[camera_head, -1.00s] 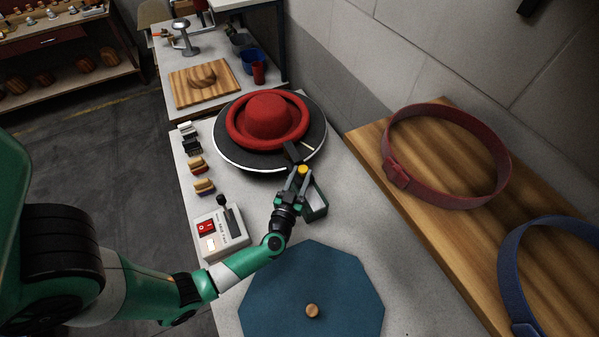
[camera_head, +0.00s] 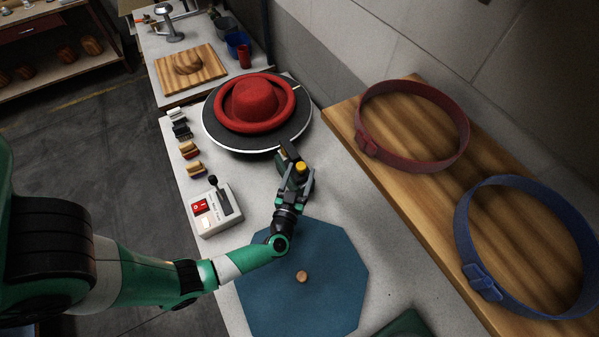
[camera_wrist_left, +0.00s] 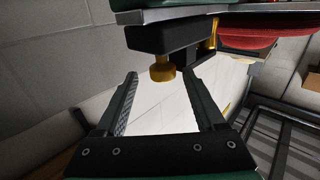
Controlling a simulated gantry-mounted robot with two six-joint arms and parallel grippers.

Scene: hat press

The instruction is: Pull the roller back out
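The roller (camera_head: 289,151) is a dark block with a yellow knob (camera_head: 301,167), at the near edge of the round black turntable (camera_head: 222,141). A red hat (camera_head: 256,99) sits on the turntable, and the head view shows a gap between its brim and the roller. My left gripper (camera_head: 298,173) is at the knob. In the left wrist view the knob (camera_wrist_left: 162,68) is just beyond and between the tips of my left gripper (camera_wrist_left: 160,83); the fingers are spread and do not touch it. My right gripper is not in view.
A blue octagonal mat (camera_head: 330,300) lies in front. Red (camera_head: 455,120) and blue (camera_head: 462,235) hoops lie on a wooden board at right.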

